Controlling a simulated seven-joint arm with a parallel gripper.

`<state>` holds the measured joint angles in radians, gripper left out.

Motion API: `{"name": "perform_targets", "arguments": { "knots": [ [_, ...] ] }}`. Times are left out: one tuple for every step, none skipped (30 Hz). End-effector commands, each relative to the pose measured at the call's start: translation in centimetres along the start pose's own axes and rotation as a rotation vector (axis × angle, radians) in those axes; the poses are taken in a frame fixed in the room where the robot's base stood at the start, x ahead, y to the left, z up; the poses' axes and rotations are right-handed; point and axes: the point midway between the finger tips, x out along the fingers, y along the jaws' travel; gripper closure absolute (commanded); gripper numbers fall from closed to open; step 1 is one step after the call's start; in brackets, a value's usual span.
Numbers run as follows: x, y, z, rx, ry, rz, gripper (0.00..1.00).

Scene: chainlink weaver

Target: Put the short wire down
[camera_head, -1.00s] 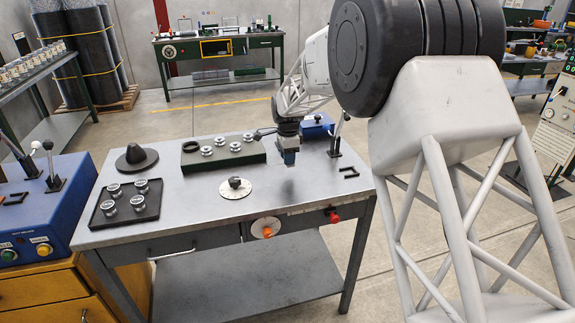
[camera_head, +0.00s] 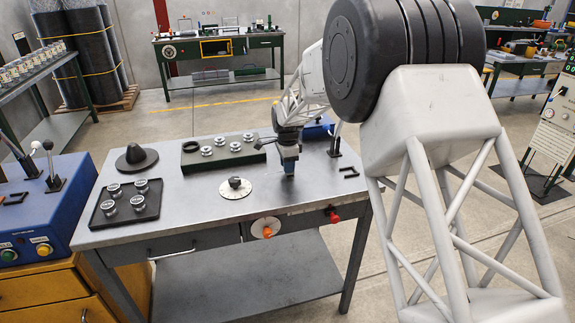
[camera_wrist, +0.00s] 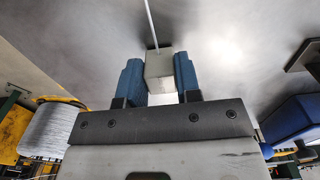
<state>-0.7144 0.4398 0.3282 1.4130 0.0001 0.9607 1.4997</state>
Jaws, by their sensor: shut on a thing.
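My gripper (camera_head: 289,170) is low over the grey workbench (camera_head: 215,218), close to its top, right of the round pale disc. In the wrist view its two blue fingers (camera_wrist: 158,82) are shut on a small grey block (camera_wrist: 158,68). A thin whitish wire (camera_wrist: 152,22) runs from this block up past the picture's top edge. The wire is too small to make out in the head view. I cannot tell whether the held piece touches the bench.
A pale disc with a dark knob (camera_head: 235,184) is left of my gripper. A dark green block (camera_head: 222,153) with round metal parts lies behind it. A black tray (camera_head: 126,206) and black cone (camera_head: 135,158) stand left. A small black bracket (camera_head: 349,172) lies right.

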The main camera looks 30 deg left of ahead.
Motion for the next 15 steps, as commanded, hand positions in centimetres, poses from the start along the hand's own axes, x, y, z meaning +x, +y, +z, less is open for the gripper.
{"name": "perform_targets", "arguments": {
  "knots": [
    [-0.04,0.0,0.0,0.0,0.0,0.0,0.92],
    [-0.04,0.0,0.0,0.0,0.0,0.0,0.92],
    [-0.04,0.0,0.0,0.0,0.0,0.0,0.92],
    [-0.04,0.0,0.0,0.0,0.0,0.0,0.92],
    [-0.03,0.0,0.0,0.0,0.0,0.0,0.92],
    [0.0,0.01,0.0,0.0,0.0,0.0,0.92],
    [0.05,0.01,0.0,0.0,0.0,0.0,0.92],
    [0.11,0.01,0.0,0.0,0.0,0.0,0.92],
    [0.21,0.01,0.0,0.0,0.0,0.0,0.92],
    [0.27,0.01,0.0,0.0,0.0,0.0,0.92],
    [0.26,0.01,0.0,0.0,0.0,0.0,0.66],
    [0.25,0.01,0.0,0.0,0.0,0.0,0.59],
    [0.25,0.01,0.0,0.0,0.0,0.0,0.55],
    [0.24,0.01,0.0,0.0,0.0,0.0,0.5],
    [0.24,0.01,0.0,0.0,0.0,0.0,0.44]
  ]
}}
